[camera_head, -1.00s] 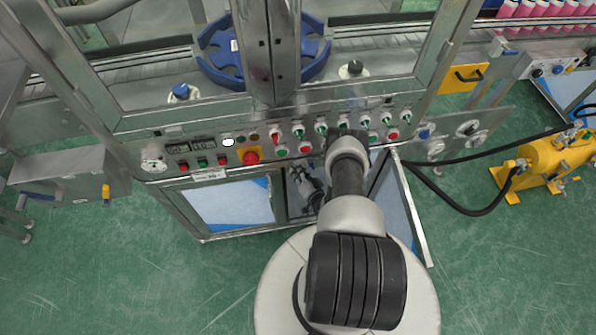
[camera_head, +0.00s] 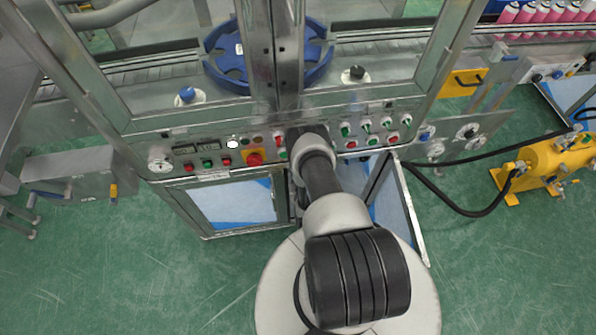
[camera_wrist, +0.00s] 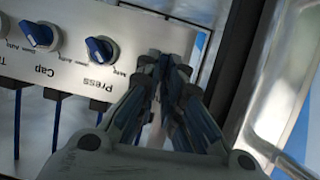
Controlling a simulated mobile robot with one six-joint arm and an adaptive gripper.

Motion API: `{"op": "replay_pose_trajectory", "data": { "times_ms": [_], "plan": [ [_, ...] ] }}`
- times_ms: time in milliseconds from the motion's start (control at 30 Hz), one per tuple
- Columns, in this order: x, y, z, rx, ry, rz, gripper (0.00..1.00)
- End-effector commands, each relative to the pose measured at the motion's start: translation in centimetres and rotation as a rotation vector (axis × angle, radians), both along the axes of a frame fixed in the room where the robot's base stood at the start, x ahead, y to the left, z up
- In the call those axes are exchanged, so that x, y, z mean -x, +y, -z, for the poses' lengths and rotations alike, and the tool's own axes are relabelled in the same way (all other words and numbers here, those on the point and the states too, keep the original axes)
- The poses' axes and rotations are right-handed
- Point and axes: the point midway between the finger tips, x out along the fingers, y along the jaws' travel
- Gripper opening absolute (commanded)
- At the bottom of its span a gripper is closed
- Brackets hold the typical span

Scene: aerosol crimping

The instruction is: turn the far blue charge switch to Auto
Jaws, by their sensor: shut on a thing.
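In the wrist view, my gripper (camera_wrist: 168,68) is at the right end of a light panel (camera_wrist: 70,18), with its fingers shut around what I take to be the blue charge switch. The fingers almost wholly cover this switch, so its label and pointer direction cannot be read. Left of it is a blue knob (camera_wrist: 100,50) labelled Press, and further left a blue knob (camera_wrist: 40,37) labelled Cap; both are clear of the fingers. In the head view, my arm hides my gripper and these blue switches.
In the head view, the machine's front panel (camera_head: 305,168) has red and green buttons and a red emergency stop (camera_head: 254,158). An open cabinet door (camera_head: 408,215) stands right of my arm. A metal frame edge (camera_wrist: 275,80) runs close right of my gripper.

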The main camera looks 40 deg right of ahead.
Motion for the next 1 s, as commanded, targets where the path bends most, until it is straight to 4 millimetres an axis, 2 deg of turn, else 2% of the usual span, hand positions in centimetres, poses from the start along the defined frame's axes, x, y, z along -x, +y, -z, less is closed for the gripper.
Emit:
{"op": "replay_pose_trajectory", "data": {
  "times_ms": [400,967,1000],
  "plan": [
    [-0.18,0.32,0.11,0.164,0.100,-0.002,0.00],
    [-0.16,0.27,0.09,0.187,0.114,0.000,0.00],
    [-0.16,0.27,0.09,0.187,0.114,0.000,0.09]
  ]
}}
